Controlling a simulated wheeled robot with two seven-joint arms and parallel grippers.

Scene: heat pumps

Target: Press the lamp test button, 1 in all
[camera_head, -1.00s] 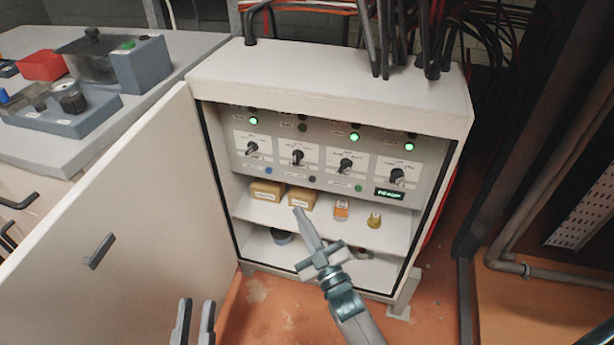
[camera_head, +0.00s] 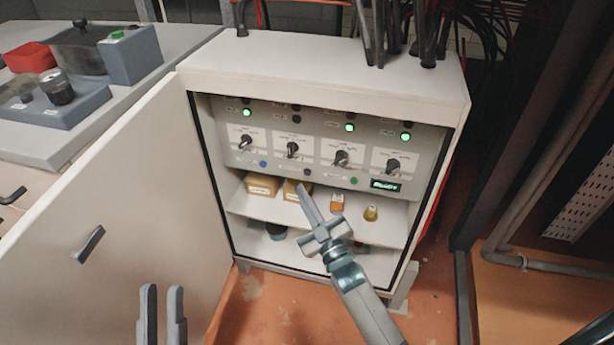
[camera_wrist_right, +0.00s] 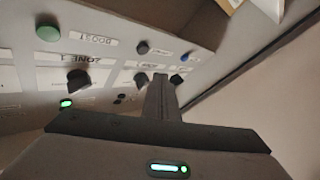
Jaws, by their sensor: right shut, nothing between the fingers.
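The control panel (camera_head: 322,150) is inside the open cabinet. Its lower row has a blue button (camera_head: 263,164), a dark button (camera_head: 307,171) and a green button (camera_head: 353,181). The wrist view shows them upside down: the green button (camera_wrist_right: 47,32) labelled BOOST, the dark button (camera_wrist_right: 142,47) and the blue button (camera_wrist_right: 184,57). I cannot read which label says lamp test. My right gripper (camera_head: 304,188) is shut and empty, its tip just below the dark button in the head view; contact is not visible. My left gripper (camera_head: 161,289) is low in front of the door, fingers apart and empty.
Rotary knobs (camera_head: 341,158) and lit green lamps (camera_head: 350,127) are above the buttons. Yellow boxes (camera_head: 262,186) and small orange and yellow items stand on the shelf (camera_head: 320,212) below. The open door (camera_head: 120,215) stands at the left.

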